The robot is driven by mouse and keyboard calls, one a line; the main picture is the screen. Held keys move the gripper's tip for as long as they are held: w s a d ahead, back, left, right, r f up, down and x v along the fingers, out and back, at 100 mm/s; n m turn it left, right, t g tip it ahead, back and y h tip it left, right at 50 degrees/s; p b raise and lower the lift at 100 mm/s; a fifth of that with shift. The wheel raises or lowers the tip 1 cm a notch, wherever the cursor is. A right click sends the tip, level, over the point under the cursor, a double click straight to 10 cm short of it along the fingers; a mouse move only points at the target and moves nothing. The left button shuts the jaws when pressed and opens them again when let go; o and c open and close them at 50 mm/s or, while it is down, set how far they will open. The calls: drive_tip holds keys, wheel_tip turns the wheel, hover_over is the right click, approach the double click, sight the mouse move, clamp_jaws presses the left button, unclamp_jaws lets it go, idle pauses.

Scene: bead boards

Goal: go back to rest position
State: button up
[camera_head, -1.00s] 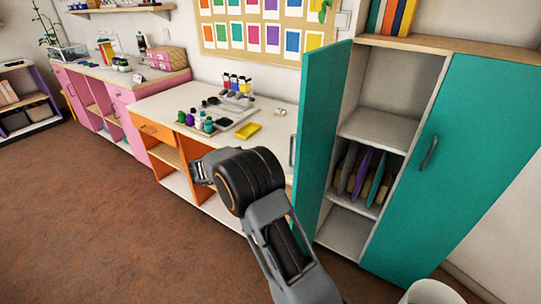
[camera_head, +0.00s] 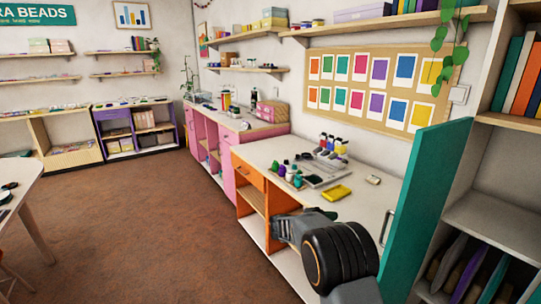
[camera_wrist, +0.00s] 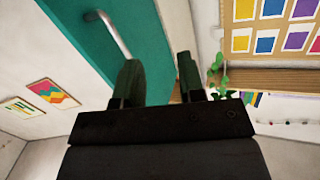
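My gripper (camera_head: 284,229) is at the end of my arm, low in the middle of the head view, in front of the orange and white counter unit (camera_head: 252,177). In the wrist view my gripper's two dark fingers (camera_wrist: 160,82) stand apart with nothing between them. The wrist picture looks turned over. Behind the fingers are the teal cabinet door (camera_wrist: 100,45) and a board with coloured cards (camera_wrist: 272,35).
The open teal door (camera_head: 430,215) stands close to the right of my arm. The brown floor (camera_head: 150,235) is clear at left; a white table (camera_head: 20,178) stands at the far left.

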drive_tip(key=w+a+f+n+t+y, duration=0.3)
drive_tip(key=w+a+n+t+y, duration=0.4)
drive_tip(key=t+y, duration=0.2)
drive_tip(key=s+a+r+n+g+y+p, duration=0.1)
drive_tip(key=s+a+n+g+y+p, duration=0.1)
drive_tip(key=s+a+n+y, duration=0.55)
drive_tip(key=s+d+r+n+g+y+p, duration=0.15)
drive_tip(key=s+g, duration=0.25)
drive_tip(key=s, duration=0.7)
drive_tip(key=s+d+r+n+g+p, duration=0.1)
drive_tip(key=s+r+g+p, duration=0.15)
drive_tip(key=s, duration=0.85)
drive_tip(key=s+d+r+h+p, duration=0.1)
drive_tip(key=s+d+r+p, duration=0.1)
drive_tip(key=s+d+r, duration=0.2)
wheel_tip(320, 180, up, 3)
drive_tip(key=s, duration=0.2)
drive_tip(key=shift+s+d+n, duration=0.25)
drive_tip(key=shift+s+n, duration=0.05)
drive_tip(key=shift+s, duration=0.05)
